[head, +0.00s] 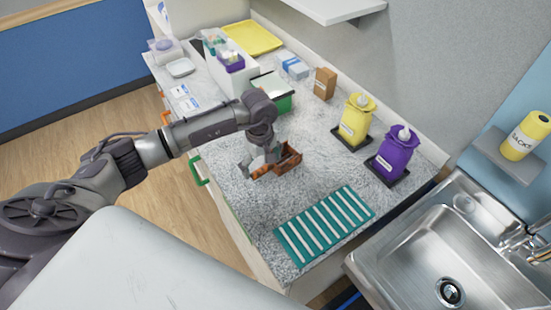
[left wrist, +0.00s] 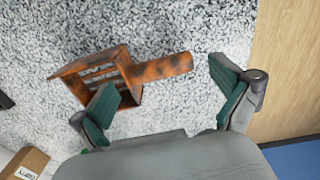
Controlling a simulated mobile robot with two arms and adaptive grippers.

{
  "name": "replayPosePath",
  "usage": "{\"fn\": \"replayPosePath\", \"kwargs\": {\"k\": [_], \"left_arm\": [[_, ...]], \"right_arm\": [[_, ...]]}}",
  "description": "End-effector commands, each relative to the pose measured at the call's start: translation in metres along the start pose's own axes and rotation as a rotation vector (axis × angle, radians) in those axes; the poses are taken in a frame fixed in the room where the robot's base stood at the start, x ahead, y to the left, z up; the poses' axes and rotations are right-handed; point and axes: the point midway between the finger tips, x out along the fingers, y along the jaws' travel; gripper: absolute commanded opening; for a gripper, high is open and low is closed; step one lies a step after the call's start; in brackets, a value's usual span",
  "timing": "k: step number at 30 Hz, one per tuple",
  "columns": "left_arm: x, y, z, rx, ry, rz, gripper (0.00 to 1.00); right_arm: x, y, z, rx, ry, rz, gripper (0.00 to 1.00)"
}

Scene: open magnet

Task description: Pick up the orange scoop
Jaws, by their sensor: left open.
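The orange scoop (head: 288,160) lies on the speckled grey counter below my left gripper (head: 260,168). The left finger overlaps the near edge of the bowl, and the right finger is just beyond the handle's end. I cannot tell whether either finger touches the scoop. My right gripper is not in view.
A teal striped mat (head: 324,226) lies on the counter nearby. Yellow (head: 355,121) and purple (head: 396,154) bottles stand toward the wall. A green-edged box (head: 281,103) and a small brown box (head: 325,83) stand behind. A steel sink (head: 450,260) is at right.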

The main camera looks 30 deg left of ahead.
Motion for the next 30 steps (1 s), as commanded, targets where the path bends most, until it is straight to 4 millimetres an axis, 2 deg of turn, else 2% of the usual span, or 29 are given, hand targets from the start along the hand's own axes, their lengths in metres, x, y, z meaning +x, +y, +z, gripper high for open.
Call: {"fn": "replayPosePath", "kwargs": {"k": [1, 6, 13, 23, 30], "left_arm": [[0.004, 0.0, 0.001, -0.002, -0.004, -0.002, 1.0], [0.02, 0.0, 0.0, -0.001, -0.001, 0.001, 1.0], [0.021, 0.001, 0.0, 0.0, 0.0, 0.002, 0.98], [0.021, 0.001, 0.0, 0.0, 0.0, 0.002, 0.44], [0.02, 0.001, 0.0, 0.0, 0.0, 0.002, 0.44]], "right_arm": [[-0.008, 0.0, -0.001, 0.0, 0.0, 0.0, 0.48], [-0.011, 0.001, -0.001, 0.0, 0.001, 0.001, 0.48], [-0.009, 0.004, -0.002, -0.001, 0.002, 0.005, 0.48], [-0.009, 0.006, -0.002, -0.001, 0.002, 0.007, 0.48], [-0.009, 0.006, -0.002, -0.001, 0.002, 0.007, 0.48]]}}
